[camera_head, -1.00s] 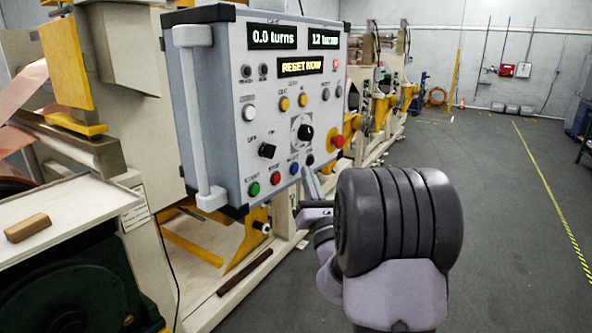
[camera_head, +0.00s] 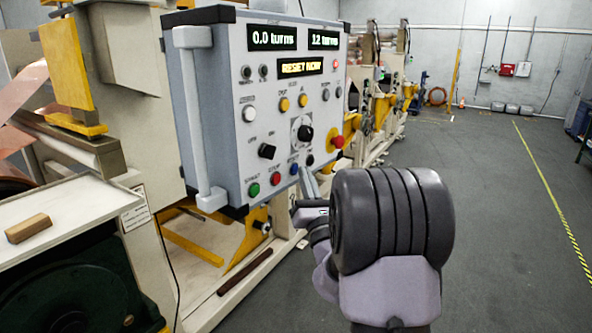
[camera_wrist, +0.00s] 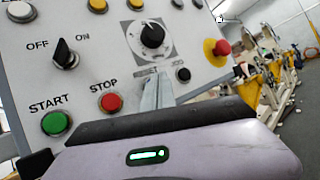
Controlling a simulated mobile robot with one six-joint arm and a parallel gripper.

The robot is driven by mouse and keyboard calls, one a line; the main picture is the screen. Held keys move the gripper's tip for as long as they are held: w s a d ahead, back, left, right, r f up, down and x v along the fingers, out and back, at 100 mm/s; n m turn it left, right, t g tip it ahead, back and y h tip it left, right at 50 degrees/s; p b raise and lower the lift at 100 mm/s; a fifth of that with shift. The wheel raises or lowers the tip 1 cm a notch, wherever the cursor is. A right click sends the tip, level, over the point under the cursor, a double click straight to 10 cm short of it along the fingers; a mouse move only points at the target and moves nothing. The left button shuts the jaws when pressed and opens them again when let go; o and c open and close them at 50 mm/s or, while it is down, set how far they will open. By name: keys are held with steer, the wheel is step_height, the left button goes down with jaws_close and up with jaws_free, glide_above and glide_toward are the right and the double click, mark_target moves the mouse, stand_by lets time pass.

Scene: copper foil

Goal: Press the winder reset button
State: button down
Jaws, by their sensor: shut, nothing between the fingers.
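The winder control panel (camera_head: 232,110) is a grey box with displays, knobs and buttons. Its lower display reads "RESET NOW". The blue reset button (camera_head: 293,168) is in the bottom row, between the red stop button (camera_head: 275,179) and the black jog button (camera_head: 310,160). My gripper (camera_head: 303,171) is shut and empty, with its fingertips close to the right of the blue button in the head view. In the wrist view my fingers (camera_wrist: 158,82) point at the panel and hide the blue button. I cannot tell whether they touch it.
A green start button (camera_wrist: 56,123) is at the lower left of the panel. A red mushroom button on a yellow base (camera_wrist: 217,50) is at the right. A wooden block (camera_head: 28,228) lies on a ledge at left. The floor at right is clear.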

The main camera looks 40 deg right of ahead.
steer(key=shift+w+a, duration=0.15)
steer(key=shift+w, duration=0.3)
stand_by(0.6)
steer(key=shift+s, duration=0.1)
steer(key=shift+s+d, duration=0.25)
steer(key=shift+s, duration=0.45)
steer(key=s, duration=0.1)
steer(key=s+d+b, duration=0.1)
steer(key=s, duration=0.2)
steer(key=shift+s+d, duration=0.25)
steer(key=shift+s, duration=0.15)
stand_by(0.9)
